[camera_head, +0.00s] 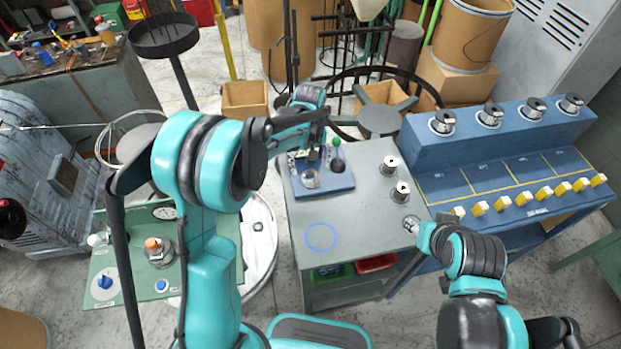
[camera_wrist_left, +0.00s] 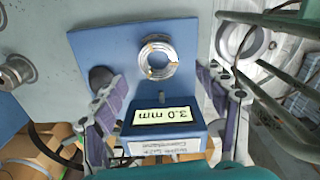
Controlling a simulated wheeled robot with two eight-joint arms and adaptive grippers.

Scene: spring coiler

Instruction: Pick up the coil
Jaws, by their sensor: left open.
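The coil (camera_wrist_left: 157,57), a small silver ring of wound wire, sits on a blue plate (camera_wrist_left: 104,48) in the left wrist view. In the head view the coil (camera_head: 310,180) is near the front left of the same plate (camera_head: 339,182). My left gripper (camera_wrist_left: 161,80) is open and empty, its two fingers on either side and short of the coil in the wrist view. In the head view my left gripper (camera_head: 308,153) is over the back of the plate. My right arm's end (camera_head: 431,237) is by the table's right edge; its jaws cannot be made out.
A gauge (camera_wrist_left: 166,116) reading 3.0 mm stands between my left fingers. Metal spools (camera_head: 390,164) stand on the grey table (camera_head: 368,236). A blue rack (camera_head: 500,150) is to the right. The table front, around a blue ring mark, is clear.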

